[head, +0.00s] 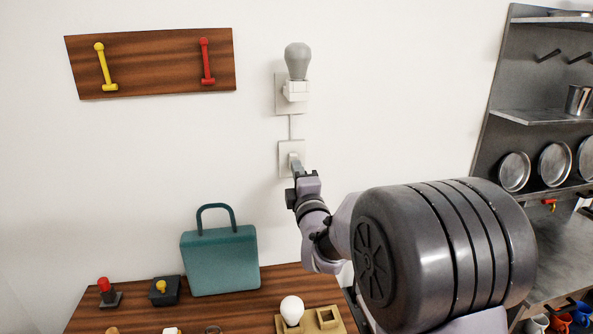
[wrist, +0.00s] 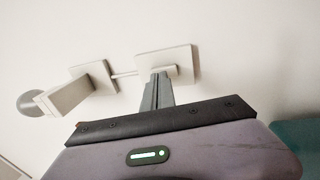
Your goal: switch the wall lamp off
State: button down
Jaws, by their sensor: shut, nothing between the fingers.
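The wall lamp (head: 297,62) is a bulb in a white socket on a wall plate. Its bulb looks grey and unlit. A short conduit joins it to the switch plate (head: 285,147) below. In the wrist view the lamp's bulb (wrist: 30,103) is at the left and the switch plate (wrist: 183,58) is at upper middle. My gripper (head: 296,161) is shut and empty, with its fingertips at the switch. In the wrist view the fingers (wrist: 157,82) reach the plate and cover part of the switch. I cannot tell whether they touch it or how the switch is set.
A wooden board (head: 150,62) with a yellow and a red lever hangs at upper left. Below, a wooden table (head: 235,311) holds a teal bag (head: 220,261), small switches and a white bulb (head: 292,309). A metal shelf (head: 525,115) with pans stands right. The wall around the lamp is clear.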

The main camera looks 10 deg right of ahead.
jog(key=shift+w+r, duration=0.15)
jog(key=shift+w, duration=0.4)
jog(key=shift+r, duration=0.1)
